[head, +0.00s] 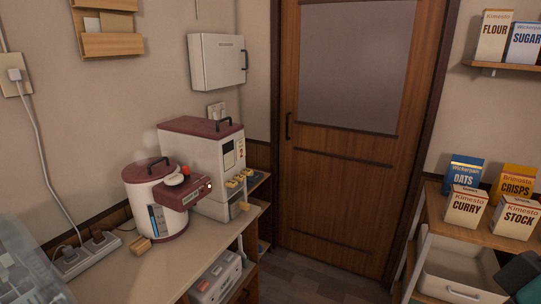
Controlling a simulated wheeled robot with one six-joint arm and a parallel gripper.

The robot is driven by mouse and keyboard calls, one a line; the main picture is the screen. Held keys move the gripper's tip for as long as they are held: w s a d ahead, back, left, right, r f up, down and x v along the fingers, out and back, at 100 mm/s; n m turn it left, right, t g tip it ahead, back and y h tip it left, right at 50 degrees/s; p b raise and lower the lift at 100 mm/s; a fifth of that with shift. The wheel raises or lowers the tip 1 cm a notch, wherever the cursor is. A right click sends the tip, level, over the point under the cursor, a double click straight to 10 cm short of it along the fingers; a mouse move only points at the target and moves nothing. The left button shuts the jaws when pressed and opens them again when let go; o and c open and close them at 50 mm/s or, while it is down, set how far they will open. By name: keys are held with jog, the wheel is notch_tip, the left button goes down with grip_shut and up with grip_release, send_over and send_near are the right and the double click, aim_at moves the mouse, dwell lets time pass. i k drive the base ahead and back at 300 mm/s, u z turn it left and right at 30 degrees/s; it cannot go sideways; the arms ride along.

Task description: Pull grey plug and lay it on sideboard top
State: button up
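A white power strip (84,256) lies at the left on the beige sideboard top (185,262). Two small greyish plugs sit on the strip, one at its near end (68,252) and one toward its far end (98,237). They are too small to tell which is the grey plug of the task. A white plug (15,75) is in the wall outlet, and its white cord runs down to the strip. My gripper's fingers are not in view.
A white-and-maroon cooker (160,215) with steam above it and a boxy appliance (205,150) stand behind on the sideboard. The sideboard's front is mostly clear. A clear dish dryer (25,275) fills the near left.

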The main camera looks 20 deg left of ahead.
aim_at(69, 255)
jog(key=u, duration=0.65)
jog(key=i, duration=1.25)
jog(key=u, duration=1.45)
jog(key=i, duration=0.75)
jog(key=u, duration=0.5)
